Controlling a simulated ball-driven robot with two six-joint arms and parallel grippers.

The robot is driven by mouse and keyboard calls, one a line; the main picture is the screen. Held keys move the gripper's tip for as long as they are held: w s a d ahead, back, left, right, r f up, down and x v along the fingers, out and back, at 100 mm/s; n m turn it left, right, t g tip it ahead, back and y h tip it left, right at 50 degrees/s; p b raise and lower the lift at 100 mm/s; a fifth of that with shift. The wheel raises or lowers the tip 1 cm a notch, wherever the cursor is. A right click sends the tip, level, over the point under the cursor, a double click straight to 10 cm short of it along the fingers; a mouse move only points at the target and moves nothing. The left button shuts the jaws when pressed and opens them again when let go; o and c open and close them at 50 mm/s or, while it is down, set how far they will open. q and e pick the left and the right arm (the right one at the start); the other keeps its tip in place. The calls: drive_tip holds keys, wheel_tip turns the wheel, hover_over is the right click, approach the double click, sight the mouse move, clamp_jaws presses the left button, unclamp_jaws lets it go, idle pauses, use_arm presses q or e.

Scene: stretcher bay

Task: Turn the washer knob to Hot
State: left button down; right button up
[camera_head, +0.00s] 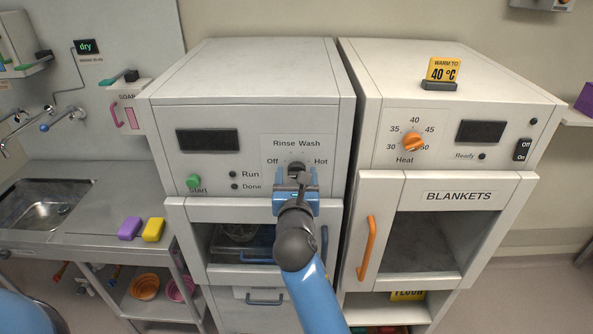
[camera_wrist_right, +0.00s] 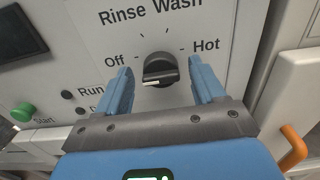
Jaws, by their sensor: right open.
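The washer (camera_head: 250,110) is a white machine with a dark display and a green Start button (camera_head: 194,181). Its black knob (camera_wrist_right: 160,68) sits under the words Off, Rinse, Wash and Hot. A short white mark shows on the lower left of its grip bar; I cannot tell for sure which label it points to. My right gripper (camera_head: 296,174) is at the panel with blue fingers open, one on each side of the knob, with visible gaps in the wrist view (camera_wrist_right: 160,66). In the head view it partly hides the knob (camera_head: 297,165). My left gripper is out of view.
A blanket warmer (camera_head: 460,85) with an orange Heat knob (camera_head: 414,141) and orange door handle (camera_head: 367,248) stands close on the right. A sink counter (camera_head: 95,222) with purple (camera_head: 129,228) and yellow (camera_head: 153,230) sponges is at left. The washer's door (camera_head: 188,230) lies below its panel.

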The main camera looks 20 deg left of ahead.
drive_tip(key=shift+w+a, duration=0.2)
drive_tip(key=shift+w, duration=0.45)
drive_tip(key=c, duration=0.9)
drive_tip(key=shift+c, duration=0.3)
